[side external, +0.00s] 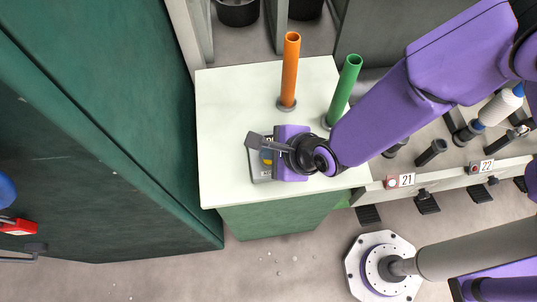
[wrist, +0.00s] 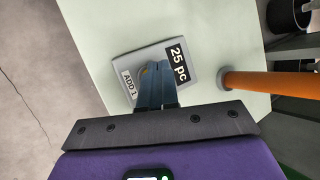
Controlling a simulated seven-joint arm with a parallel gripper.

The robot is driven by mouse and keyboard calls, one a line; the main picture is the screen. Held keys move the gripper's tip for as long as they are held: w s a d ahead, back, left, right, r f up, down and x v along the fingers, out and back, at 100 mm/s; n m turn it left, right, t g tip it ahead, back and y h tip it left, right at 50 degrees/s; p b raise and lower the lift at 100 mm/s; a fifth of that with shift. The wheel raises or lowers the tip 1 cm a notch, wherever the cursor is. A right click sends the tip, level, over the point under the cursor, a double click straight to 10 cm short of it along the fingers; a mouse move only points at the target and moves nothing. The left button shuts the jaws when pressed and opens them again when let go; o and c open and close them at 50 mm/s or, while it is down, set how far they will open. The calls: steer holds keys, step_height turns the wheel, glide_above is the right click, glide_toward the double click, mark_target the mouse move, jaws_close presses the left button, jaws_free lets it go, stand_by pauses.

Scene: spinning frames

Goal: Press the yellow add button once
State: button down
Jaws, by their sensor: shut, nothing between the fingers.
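The button box is a small grey unit on the pale table top (side external: 225,125). In the wrist view the grey box (wrist: 205,55) carries a black "25 pc" label and a white "ADD 1" label. The yellow add button (side external: 267,157) shows in part beside my gripper in the side view. In the wrist view only a sliver of the yellow button (wrist: 146,70) shows behind the fingers. My gripper (wrist: 153,66) is shut and empty, with its fingertips over the box at the button. I cannot tell whether the tips touch the button.
An orange post (side external: 290,70) and a green post (side external: 345,90) stand upright on the table behind and right of the box. A tall green cabinet (side external: 110,110) stands left of the table. The table's left part is clear.

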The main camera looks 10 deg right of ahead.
steer(key=shift+r, duration=2.5)
steer(key=shift+r, duration=0.1)
steer(key=w+d+r+n+g+y, duration=0.2)
steer(key=d+r+n+g, duration=0.2)
steer(key=d+r+n, duration=0.85)
steer(key=s+d+n+h, duration=0.2)
steer(key=s+d+n, duration=0.2)
steer(key=d, duration=0.6)
steer(key=s+d+n+g+h, duration=0.1)
steer(key=s+d+n+h, duration=0.1)
steer(key=s+d+n, duration=0.3)
steer(key=s+d+n+h, duration=0.2)
steer(key=s+d+n, duration=0.2)
steer(key=d+n, duration=0.6)
steer(key=d, duration=0.6)
steer(key=shift+s+d+r, duration=0.25)
steer(key=shift+r, duration=0.15)
